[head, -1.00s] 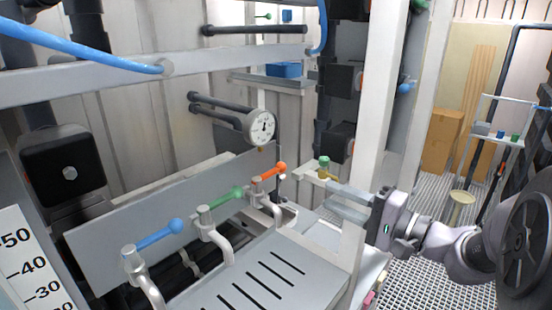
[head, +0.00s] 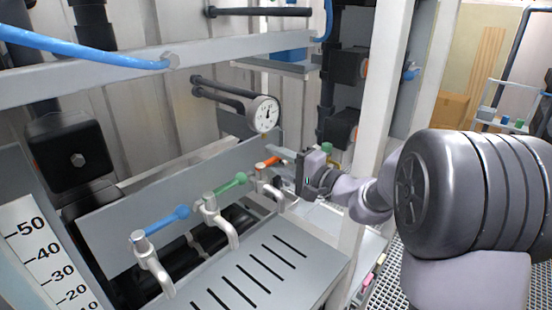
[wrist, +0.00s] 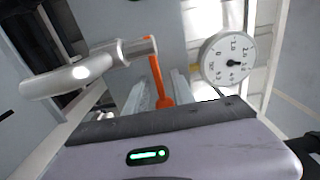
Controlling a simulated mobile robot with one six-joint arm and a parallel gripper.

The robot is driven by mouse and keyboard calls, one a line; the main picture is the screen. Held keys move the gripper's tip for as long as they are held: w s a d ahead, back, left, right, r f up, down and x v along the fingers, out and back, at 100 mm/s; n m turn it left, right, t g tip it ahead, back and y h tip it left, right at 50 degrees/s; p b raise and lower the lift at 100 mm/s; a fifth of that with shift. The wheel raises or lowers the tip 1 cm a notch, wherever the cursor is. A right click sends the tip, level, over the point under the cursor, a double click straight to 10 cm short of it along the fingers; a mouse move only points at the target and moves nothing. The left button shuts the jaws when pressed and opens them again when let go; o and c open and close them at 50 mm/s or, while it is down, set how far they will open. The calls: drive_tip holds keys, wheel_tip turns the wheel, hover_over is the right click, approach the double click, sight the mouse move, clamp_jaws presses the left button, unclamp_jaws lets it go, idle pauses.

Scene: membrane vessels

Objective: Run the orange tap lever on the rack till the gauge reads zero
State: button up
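The orange tap lever (head: 267,163) is the farthest of the taps on the rack (head: 140,222). In the wrist view the orange lever (wrist: 158,82) runs down from its metal spout, its knob end between my two fingers. My gripper (head: 284,158) is at the lever from the right. My gripper (wrist: 160,92) looks open around the knob; whether a finger touches it I cannot tell. The round white gauge (head: 264,114) is above the lever. It also shows in the wrist view (wrist: 227,60), with its dark needle off to one side; the exact reading is too small to tell.
A green lever (head: 232,187) and a blue lever (head: 165,222) stand left of the orange one. A slotted tray (head: 250,275) lies below the spouts. A white post (head: 385,100) rises right of the gauge. A numbered scale (head: 45,255) stands at left.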

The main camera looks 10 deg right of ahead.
clamp_jaws()
idle(1.3)
